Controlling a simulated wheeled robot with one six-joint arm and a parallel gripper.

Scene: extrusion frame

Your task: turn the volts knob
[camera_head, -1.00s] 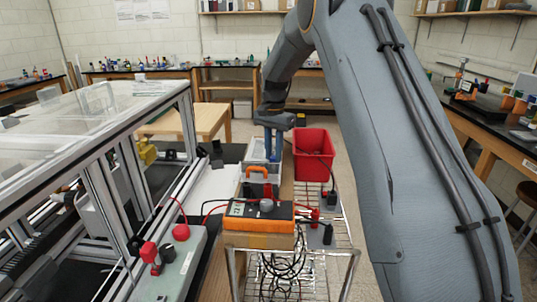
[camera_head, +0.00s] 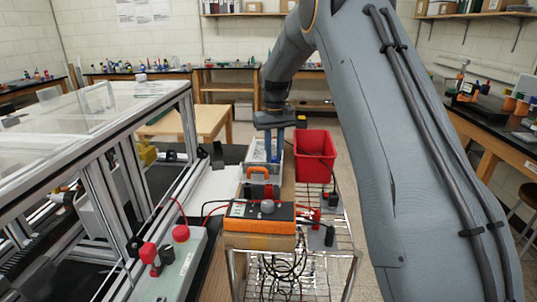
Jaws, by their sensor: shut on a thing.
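An orange and black boxed instrument (camera_head: 272,226) stands on the cart in front, with a round grey knob (camera_head: 267,206) on top that nothing touches. My gripper (camera_head: 268,158) points down farther back, at the pale tray or case behind the instrument. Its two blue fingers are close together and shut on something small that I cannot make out. No label reading "volts" is legible, so I cannot tell which knob bears that name.
A red bin (camera_head: 315,150) stands close to the right of my gripper. An orange-handled item (camera_head: 258,172) sits between gripper and instrument. A wire cart (camera_head: 340,262) carries cables and plugs. A metal extrusion frame (camera_head: 187,120) rises on the left.

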